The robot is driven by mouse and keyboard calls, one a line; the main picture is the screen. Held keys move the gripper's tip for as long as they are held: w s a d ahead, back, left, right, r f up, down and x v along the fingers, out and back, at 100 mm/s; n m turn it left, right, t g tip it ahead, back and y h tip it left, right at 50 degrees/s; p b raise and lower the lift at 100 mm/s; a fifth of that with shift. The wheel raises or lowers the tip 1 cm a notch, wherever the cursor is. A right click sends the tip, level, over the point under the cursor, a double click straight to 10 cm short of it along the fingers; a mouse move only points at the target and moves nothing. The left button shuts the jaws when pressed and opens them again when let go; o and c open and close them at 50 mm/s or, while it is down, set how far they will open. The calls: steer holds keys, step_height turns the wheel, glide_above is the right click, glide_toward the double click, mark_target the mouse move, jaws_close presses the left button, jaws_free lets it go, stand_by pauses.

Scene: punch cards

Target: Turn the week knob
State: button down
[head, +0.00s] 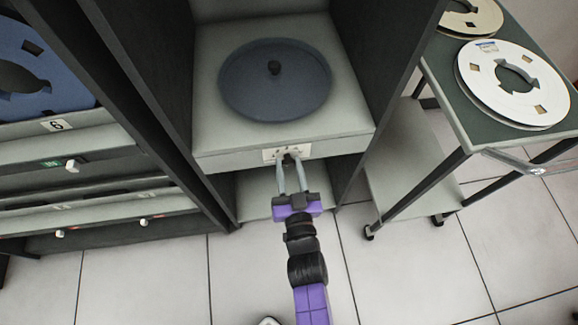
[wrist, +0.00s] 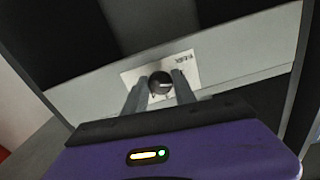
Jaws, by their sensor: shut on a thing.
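The week knob is a small dark round knob on a pale label plate (head: 271,154) on the front edge of the shelf. In the wrist view the knob (wrist: 160,84) shows between my two fingers, with the plate (wrist: 199,61) behind it. My gripper (head: 289,159) reaches forward to the plate, its fingers on either side of the knob and shut on it. The printing on the plate is too small to read.
A dark blue round disc (head: 250,85) lies on the shelf (head: 210,130) above the knob. Dark cabinet panels stand on both sides. A cart (head: 440,90) with white reels (head: 480,85) stands at right. The tiled floor (head: 400,270) in front is clear.

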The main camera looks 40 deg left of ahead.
steer(key=shift+n, duration=0.6)
steer(key=c, duration=1.1)
jaws_free()
steer(key=shift+o, duration=0.2)
steer(key=shift+s+d, duration=0.1)
